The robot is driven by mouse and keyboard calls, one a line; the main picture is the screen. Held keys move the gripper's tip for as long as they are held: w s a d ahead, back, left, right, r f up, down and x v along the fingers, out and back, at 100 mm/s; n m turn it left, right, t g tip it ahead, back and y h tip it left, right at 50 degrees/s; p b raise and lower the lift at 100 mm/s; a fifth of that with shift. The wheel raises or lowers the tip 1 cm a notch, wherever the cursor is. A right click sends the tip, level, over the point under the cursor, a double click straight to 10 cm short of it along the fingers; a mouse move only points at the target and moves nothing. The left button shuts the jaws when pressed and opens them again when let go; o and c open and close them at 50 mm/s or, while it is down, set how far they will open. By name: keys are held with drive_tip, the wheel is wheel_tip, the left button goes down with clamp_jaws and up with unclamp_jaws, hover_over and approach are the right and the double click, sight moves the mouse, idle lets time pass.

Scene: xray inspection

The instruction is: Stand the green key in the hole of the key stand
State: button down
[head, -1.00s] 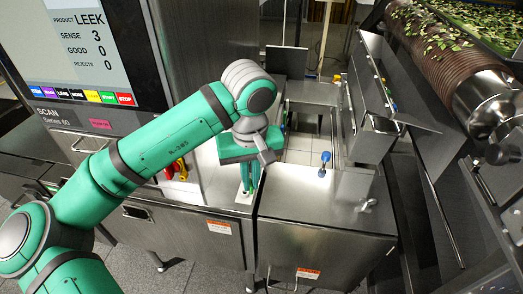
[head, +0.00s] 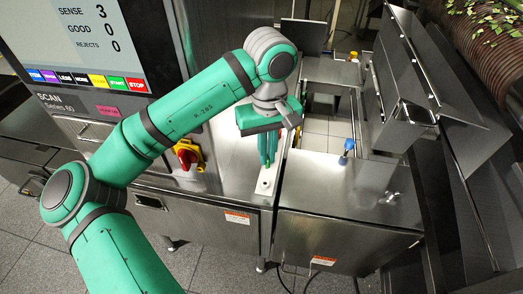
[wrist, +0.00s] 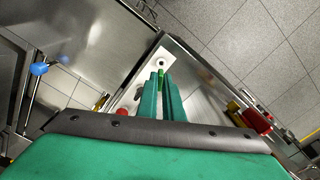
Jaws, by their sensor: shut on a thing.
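My gripper (wrist: 161,88) is shut on the green key (wrist: 161,76), which shows as a bright green piece between the teal fingertips in the wrist view. In the head view the gripper (head: 268,160) points down over the steel counter, and the key cannot be made out clearly there. The key stand is a small pale plate (head: 264,187) on the counter, just below and in front of the fingertips. In the wrist view the key stand (wrist: 167,54) shows a dark round hole just beyond the key. The key looks apart from the hole; its height above it is unclear.
A red and yellow switch (head: 187,155) is on the machine front to the left. A blue knob (head: 349,145) stands on the steel counter to the right. An open tiled gap (head: 322,127) lies behind it. The counter's front edge is close to the stand.

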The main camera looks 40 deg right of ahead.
sight(267, 168)
drive_tip(key=shift+s+f, duration=0.2)
drive_tip(key=shift+f, duration=0.55)
drive_tip(key=shift+a+f, duration=0.1)
drive_tip(key=shift+f, duration=0.65)
drive_tip(key=shift+w+f, duration=0.15)
drive_tip(key=shift+f, duration=0.45)
drive_tip(key=shift+w+f, duration=0.15)
drive_tip(key=shift+f, duration=0.45)
drive_tip(key=shift+a, duration=0.1)
drive_tip(key=shift+s, duration=0.2)
drive_tip(key=shift+w, duration=0.15)
drive_tip(key=shift+f, duration=1.25)
drive_tip(key=c, duration=1.8)
unclamp_jaws()
drive_tip(key=shift+c, duration=0.2)
